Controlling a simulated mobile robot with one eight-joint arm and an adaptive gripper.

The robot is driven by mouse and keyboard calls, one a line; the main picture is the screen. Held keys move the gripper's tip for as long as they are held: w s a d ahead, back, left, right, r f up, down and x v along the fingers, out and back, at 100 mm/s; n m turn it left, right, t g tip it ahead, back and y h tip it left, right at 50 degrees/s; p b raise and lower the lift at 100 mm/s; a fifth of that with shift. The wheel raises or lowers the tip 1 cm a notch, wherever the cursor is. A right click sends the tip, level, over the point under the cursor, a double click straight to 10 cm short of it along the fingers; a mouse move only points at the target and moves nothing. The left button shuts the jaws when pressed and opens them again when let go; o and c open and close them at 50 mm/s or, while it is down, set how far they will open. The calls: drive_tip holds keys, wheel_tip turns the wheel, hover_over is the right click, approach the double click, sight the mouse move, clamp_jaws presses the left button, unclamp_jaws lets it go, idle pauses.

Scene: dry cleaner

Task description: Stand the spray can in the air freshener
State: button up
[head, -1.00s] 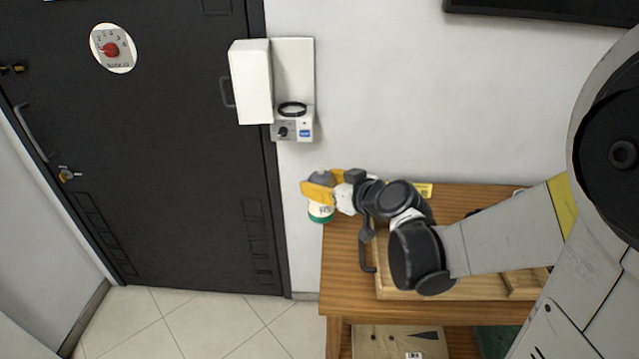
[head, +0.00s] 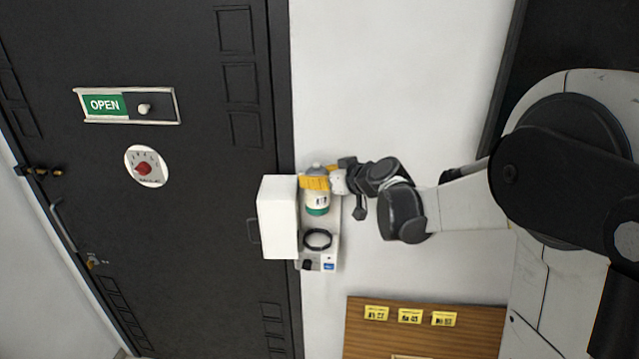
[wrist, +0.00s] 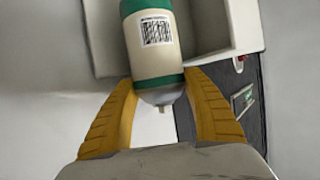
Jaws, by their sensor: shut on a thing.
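The spray can (head: 317,203) is cream with a green band at its lower end and a grey top. My gripper (head: 316,183) is shut on its upper part, and the can looks upright. In the wrist view the can (wrist: 155,58) lies between the two yellow fingers, with a barcode label showing. The air freshener (head: 331,222) is a white wall unit with its cover (head: 277,216) swung open to the left. Its black ring (head: 318,239) shows just below the can in the head view. The can appears above the ring, apart from it; its depth from the wall is unclear.
A dark door (head: 200,250) with an OPEN sign (head: 126,105) and a red-knobbed dial (head: 147,167) stands left of the unit.

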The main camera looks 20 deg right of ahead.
sight(318, 206)
drive_tip(key=shift+f+b, duration=0.55)
wheel_tip(318, 206, down, 6)
drive_tip(key=b, duration=0.4)
drive_tip(key=shift+f, duration=0.1)
drive_tip(key=shift+f+b, duration=0.4)
drive_tip(key=shift+b, duration=0.1)
drive_tip(key=shift+d, duration=0.1)
drive_tip(key=shift+f+b, duration=0.6)
drive_tip(key=shift+b, duration=0.1)
drive_tip(key=shift+f, duration=0.1)
idle(0.3)
drive_tip(key=shift+f+b, duration=0.65)
